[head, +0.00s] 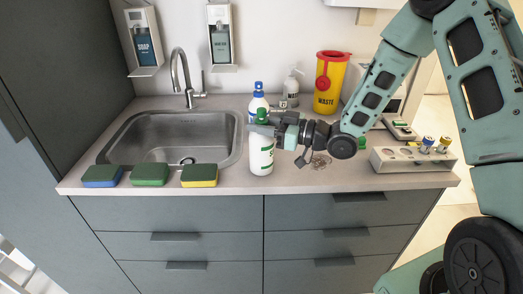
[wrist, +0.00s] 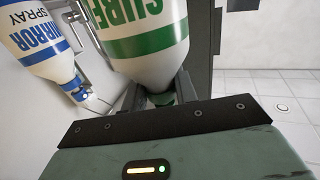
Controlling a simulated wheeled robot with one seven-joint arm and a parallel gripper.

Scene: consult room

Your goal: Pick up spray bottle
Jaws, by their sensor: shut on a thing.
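A white spray bottle with green lettering and a green top (head: 261,156) stands upright at the front of the counter, right of the sink. My gripper (head: 263,127) reaches in from the right and is shut on its upper part. In the wrist view the same bottle (wrist: 148,42) fills the space between the fingers (wrist: 160,98). Whether its base touches the counter is not clear. A second white bottle, with a blue top and blue "Mirror Spray" lettering (wrist: 33,45), is just behind it; it also shows in the head view (head: 258,103), partly hidden.
The steel sink (head: 128,125) is to the left, with several sponges (head: 150,174) along the front edge. A yellow waste bin (head: 329,84) and a pump bottle (head: 291,88) stand behind. A rack with tubes (head: 410,161) is to the right.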

